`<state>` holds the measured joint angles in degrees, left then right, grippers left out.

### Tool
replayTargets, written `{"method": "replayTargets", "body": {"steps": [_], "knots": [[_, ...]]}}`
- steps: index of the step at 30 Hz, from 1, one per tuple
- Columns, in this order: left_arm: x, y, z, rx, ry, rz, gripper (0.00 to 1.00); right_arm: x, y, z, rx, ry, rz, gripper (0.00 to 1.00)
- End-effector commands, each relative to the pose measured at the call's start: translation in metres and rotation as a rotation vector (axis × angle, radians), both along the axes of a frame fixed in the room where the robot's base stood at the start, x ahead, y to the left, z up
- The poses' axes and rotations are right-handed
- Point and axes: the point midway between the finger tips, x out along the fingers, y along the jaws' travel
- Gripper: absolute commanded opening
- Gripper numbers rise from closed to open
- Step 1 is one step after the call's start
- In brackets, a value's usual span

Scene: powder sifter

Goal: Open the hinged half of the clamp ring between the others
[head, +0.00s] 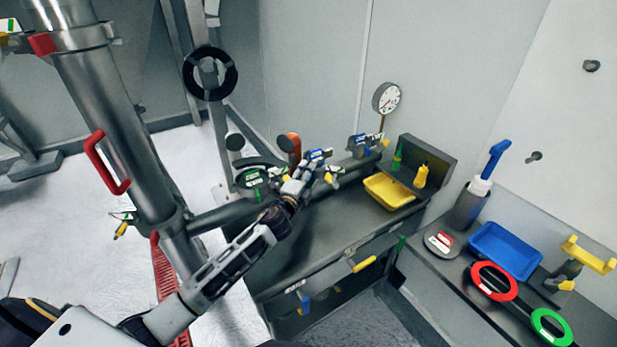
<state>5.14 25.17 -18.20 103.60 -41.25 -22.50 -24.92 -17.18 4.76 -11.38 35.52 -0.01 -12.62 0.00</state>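Several clamps with small pale and yellow parts sit along the dark horizontal pipe (220,213). One pale and green clamp (252,180) is at the left, beside the vertical metal column. Another clamp (363,146) is at the right end. Between them, the middle clamp (331,175) shows a yellow part and is partly hidden by my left gripper (316,165). The arm reaches in from the lower left, with the gripper at or against this clamp. Its fingers are too small and overlapped to tell open from shut, or contact. My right gripper is out of view.
A yellow tray (388,192) and small bottles stand at the bench's back right. A gauge (386,98) rises behind the pipe. The right-hand bench holds a blue tray (505,250), a red ring (494,281) and a green ring (552,327). The dark bench top (320,240) is mostly clear.

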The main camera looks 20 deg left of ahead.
Motion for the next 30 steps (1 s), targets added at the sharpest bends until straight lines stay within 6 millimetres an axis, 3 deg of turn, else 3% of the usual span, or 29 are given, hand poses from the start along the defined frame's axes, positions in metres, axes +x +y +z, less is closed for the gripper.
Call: {"method": "replayTargets", "body": {"steps": [17,30], "knots": [[-0.006,-0.003,-0.004,-0.004,0.006,-0.005,0.46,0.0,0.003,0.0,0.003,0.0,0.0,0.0],[-0.037,-0.001,-0.005,-0.005,0.007,-0.005,0.46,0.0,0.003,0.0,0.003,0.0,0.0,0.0]]}}
